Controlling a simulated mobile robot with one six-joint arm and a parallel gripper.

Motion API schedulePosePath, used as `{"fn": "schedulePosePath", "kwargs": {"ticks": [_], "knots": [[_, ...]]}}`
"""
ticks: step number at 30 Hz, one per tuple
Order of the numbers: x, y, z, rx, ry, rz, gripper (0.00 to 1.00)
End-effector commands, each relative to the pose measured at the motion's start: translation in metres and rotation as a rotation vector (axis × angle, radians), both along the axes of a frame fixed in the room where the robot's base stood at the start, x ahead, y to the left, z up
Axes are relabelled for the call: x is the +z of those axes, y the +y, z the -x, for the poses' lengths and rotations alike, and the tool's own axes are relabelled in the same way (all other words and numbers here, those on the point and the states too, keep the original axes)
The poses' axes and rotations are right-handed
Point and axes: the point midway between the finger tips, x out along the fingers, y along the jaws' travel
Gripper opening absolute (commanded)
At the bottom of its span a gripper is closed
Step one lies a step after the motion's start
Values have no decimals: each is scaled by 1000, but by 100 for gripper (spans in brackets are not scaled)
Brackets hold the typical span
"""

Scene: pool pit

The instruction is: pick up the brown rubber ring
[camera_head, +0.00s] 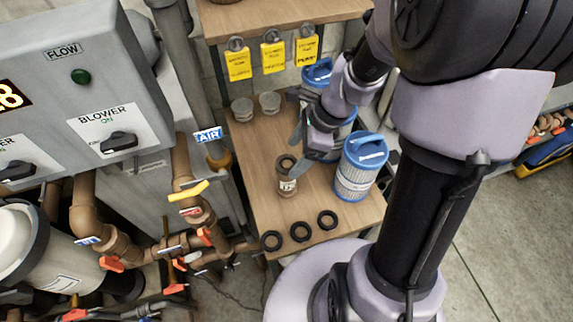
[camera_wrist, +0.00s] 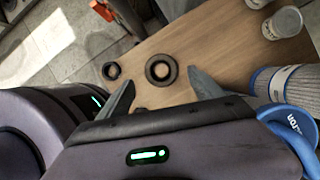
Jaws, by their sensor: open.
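A dark brownish ring (camera_head: 281,166) sits on top of a tan labelled jar (camera_head: 287,184) on the wooden bench. In the wrist view the ring (camera_wrist: 161,83) lies between my two fingertips, and the jar is mostly hidden under it. Three dark rings lie in a row along the bench's near edge: left ring (camera_head: 264,245), middle ring (camera_head: 294,237), right ring (camera_head: 321,226). I cannot clearly tell their colours apart. My gripper (camera_head: 296,157) is open and empty, close to the jar's ring; it also shows in the wrist view (camera_wrist: 160,82).
A blue-topped filter cartridge (camera_head: 357,178) stands just right of the jar, with another behind my gripper. Two grey-lidded jars (camera_head: 242,110) (camera_head: 270,104) stand at the back left. Pipes and valves (camera_head: 184,210) border the left. The bench (camera_head: 258,200) is clear left of the jar.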

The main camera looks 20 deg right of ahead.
Motion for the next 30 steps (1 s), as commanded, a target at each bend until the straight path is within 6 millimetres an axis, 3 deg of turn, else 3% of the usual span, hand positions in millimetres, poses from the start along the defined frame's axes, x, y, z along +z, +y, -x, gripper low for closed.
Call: {"fn": "schedulePosePath", "kwargs": {"ticks": [3,10,18,20,30], "knots": [[-26,10,-4,2,2,-1,76],[-27,11,-4,0,1,0,74],[-27,11,-4,1,1,0,21],[-27,11,-4,1,0,0,12],[-17,11,-5,1,-2,1,12]]}}
